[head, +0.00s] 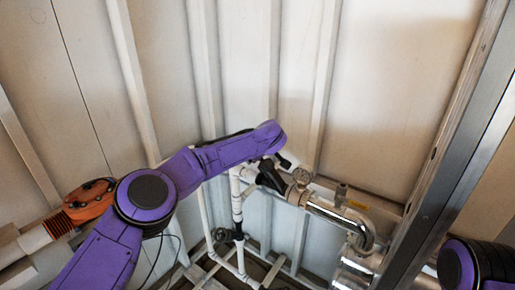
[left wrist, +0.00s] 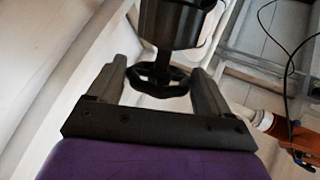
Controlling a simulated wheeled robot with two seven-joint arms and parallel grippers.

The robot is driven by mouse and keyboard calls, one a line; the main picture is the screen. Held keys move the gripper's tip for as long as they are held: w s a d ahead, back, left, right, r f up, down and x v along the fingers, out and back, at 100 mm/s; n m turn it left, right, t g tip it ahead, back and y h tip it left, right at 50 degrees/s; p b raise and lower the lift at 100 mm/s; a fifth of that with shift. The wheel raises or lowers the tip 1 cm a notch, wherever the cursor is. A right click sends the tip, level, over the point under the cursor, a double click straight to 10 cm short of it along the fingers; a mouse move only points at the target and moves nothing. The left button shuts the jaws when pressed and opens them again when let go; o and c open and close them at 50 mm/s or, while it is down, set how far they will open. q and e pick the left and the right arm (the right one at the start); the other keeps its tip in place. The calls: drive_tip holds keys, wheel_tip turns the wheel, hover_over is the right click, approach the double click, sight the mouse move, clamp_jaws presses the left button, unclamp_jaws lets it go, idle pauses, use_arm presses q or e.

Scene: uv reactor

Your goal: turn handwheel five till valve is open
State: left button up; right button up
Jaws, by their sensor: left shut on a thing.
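A black handwheel (left wrist: 150,88) with a scalloped rim sits below a dark cylindrical valve body in the left wrist view. My left gripper (left wrist: 158,68) is shut on this handwheel, with one finger on each side of its rim. No number shows on the wheel. In the head view, my purple left arm reaches across to a black valve part (head: 269,176) on the pipework; the fingers and wheel cannot be made out clearly there. My right gripper is out of view; only part of my purple right arm shows at the lower right.
Another dark handwheel (head: 223,235) is on the white pipes below. An orange fitting (head: 89,200) lies at left. A metal post (head: 448,160) rises at right.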

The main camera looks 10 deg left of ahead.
use_arm(q)
drive_tip(key=shift+d+g, duration=0.1)
drive_tip(key=shift+g, duration=0.3)
drive_tip(key=o, duration=1)
drive_tip(key=shift+c, duration=0.2)
drive_tip(key=shift+r, duration=0.15)
drive_tip(key=b+v, duration=0.4)
drive_tip(key=v, duration=0.6)
drive_tip(key=shift+d, duration=0.25)
drive_tip(key=shift+s, duration=0.15)
